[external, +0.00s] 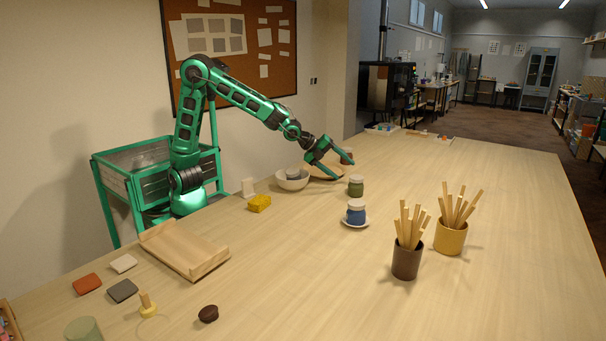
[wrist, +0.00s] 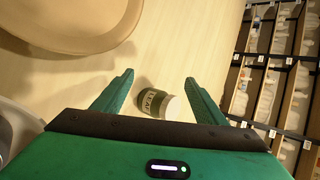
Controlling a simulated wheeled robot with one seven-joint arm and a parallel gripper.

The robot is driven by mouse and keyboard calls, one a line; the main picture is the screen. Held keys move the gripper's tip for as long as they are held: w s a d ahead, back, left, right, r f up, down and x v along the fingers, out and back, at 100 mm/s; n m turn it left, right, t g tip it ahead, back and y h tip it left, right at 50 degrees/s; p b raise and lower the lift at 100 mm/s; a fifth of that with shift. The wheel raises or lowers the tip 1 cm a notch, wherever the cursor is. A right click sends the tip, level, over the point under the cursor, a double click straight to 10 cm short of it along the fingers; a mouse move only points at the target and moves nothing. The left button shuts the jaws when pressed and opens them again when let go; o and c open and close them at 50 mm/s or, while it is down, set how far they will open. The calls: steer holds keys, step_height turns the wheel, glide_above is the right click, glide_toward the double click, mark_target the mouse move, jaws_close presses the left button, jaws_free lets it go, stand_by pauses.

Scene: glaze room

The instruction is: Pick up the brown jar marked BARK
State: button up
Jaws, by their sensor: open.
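A small brown jar (external: 347,156) stands at the far side of the table, just behind my gripper in the external view and partly hidden by it. Its label cannot be read. My gripper (external: 346,171) is open and empty, low over the table. A green jar with a pale lid (external: 356,188) stands a little nearer the camera. In the wrist view my open fingers (wrist: 159,80) have a dark green jar (wrist: 153,104) between them in the picture; its label seems to read LEAF. I cannot identify the brown jar in the wrist view.
A blue jar (external: 356,215) stands on a white saucer (external: 354,226). A white bowl (external: 292,181) is left of my gripper. A yellow sponge (external: 259,203) and two stick-filled cups, dark (external: 406,263) and yellow (external: 450,240), stand nearer. The table's right side is clear.

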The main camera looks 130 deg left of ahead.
steer(key=s+a+r+m+y, duration=0.1)
steer(key=s+a+m+y, duration=0.15)
steer(key=a, duration=0.55)
steer(key=s+a+r+m+y, duration=0.2)
steer(key=s+a+y, duration=0.1)
steer(key=a, duration=0.6)
step_height(320, 180, up, 6)
steer(key=r+m+y, duration=0.1)
steer(key=m+y, duration=0.3)
steer(key=m, duration=0.2)
glide_above(347, 148)
steer(key=f, duration=0.7)
steer(key=d+f, duration=0.1)
steer(key=f, duration=0.3)
steer(key=shift+s, duration=0.1)
steer(key=shift+f, duration=0.25)
steer(key=shift+a, duration=0.15)
steer(key=shift+x, duration=2.35)
steer(key=c, duration=1.3)
steer(key=shift+r, duration=0.1)
steer(key=shift+c, duration=0.2)
